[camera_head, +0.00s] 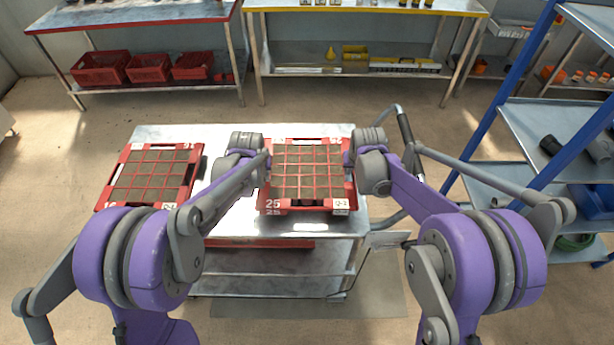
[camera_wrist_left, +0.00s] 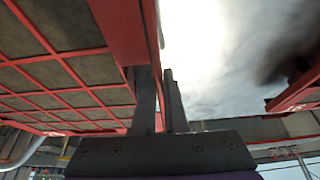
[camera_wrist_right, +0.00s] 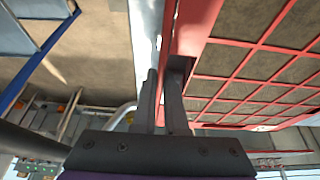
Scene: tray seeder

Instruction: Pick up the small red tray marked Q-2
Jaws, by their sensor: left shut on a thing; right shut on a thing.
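The red tray marked Q-2 (camera_head: 310,203) is at the right part of the metal cart top, its grid cells filled with brown soil. Its white label is at the front right corner. My left gripper (camera_head: 266,160) is shut on its left wall, which also shows in the left wrist view (camera_wrist_left: 122,32). My right gripper (camera_head: 348,159) is shut on its right wall, also seen in the right wrist view (camera_wrist_right: 194,32). A second red edge marked 25 shows just under its front; I cannot tell whether the tray is clear of what is below.
Another soil-filled red tray (camera_head: 112,190) lies at the left of the metal cart (camera_head: 225,228). A red item (camera_head: 290,243) shows on the cart below the top. Workbenches (camera_head: 130,14) stand at the back, and a blue-framed shelf (camera_head: 515,75) at the right.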

